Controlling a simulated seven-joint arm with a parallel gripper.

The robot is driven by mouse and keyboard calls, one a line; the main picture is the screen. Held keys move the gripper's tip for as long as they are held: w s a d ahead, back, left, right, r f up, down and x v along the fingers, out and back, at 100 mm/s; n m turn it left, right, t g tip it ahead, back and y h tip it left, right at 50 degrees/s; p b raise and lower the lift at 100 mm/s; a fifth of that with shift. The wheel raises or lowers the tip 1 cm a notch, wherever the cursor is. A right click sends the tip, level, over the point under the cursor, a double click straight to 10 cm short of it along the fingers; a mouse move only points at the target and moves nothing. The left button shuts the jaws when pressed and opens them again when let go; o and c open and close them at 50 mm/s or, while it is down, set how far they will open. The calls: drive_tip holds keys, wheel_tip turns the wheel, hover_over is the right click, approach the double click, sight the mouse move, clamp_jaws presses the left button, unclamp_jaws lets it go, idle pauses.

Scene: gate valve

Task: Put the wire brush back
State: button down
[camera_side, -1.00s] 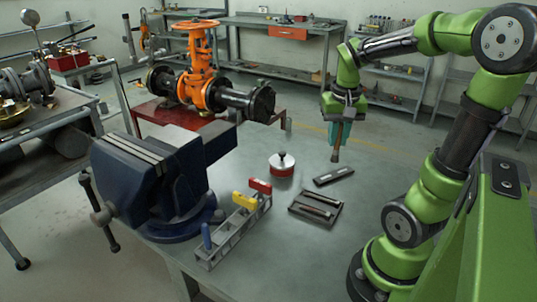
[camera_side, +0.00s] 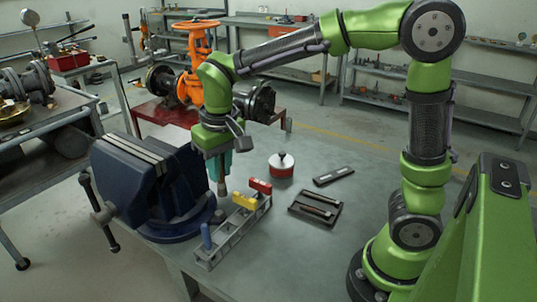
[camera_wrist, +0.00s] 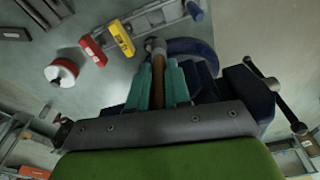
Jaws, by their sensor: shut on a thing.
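My gripper (camera_side: 219,172), with teal fingers, points down between the blue vise and the rack. It is shut on the wire brush (camera_side: 221,188), whose greyish lower end shows below the fingers. In the wrist view the brush's brown handle (camera_wrist: 158,68) sits between the teal fingers (camera_wrist: 158,88), with a grey end beyond them. The grey slotted rack (camera_side: 226,242) is just below and right of the gripper in the side view, and holds blue, yellow and red handled items.
The blue vise (camera_side: 150,190) stands close at the left. A red and white tin (camera_side: 281,168), a dark flat block (camera_side: 333,176) and a dark tray (camera_side: 333,222) with tools lie to the right. An orange valve (camera_side: 197,75) stands behind.

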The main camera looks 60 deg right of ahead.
wheel_tip(320, 180, down, 14)
drive_tip(key=shift+d+f, duration=0.15)
drive_tip(key=shift+f, duration=0.05)
idle(0.4)
drive_tip(key=c, duration=1.1)
unclamp_jaws()
drive_tip(key=shift+f, duration=0.15)
wheel_tip(320, 180, up, 12)
drive_tip(key=s, duration=0.2)
drive_tip(key=s+d+r+t, duration=0.1)
drive_tip(key=s+r+t, duration=0.1)
drive_tip(key=s, duration=0.2)
drive_tip(key=s+d+r+m+t+y, duration=0.1)
drive_tip(key=s+r, duration=0.1)
drive_tip(key=s, duration=0.1)
drive_tip(key=s+d+r+m+t+y, duration=0.1)
drive_tip(key=s+d+r+t, duration=0.1)
drive_tip(key=s+r, duration=0.1)
drive_tip(key=shift+s+d+t, duration=0.1)
drive_tip(key=shift+s+t, duration=0.2)
drive_tip(key=shift+s, duration=0.55)
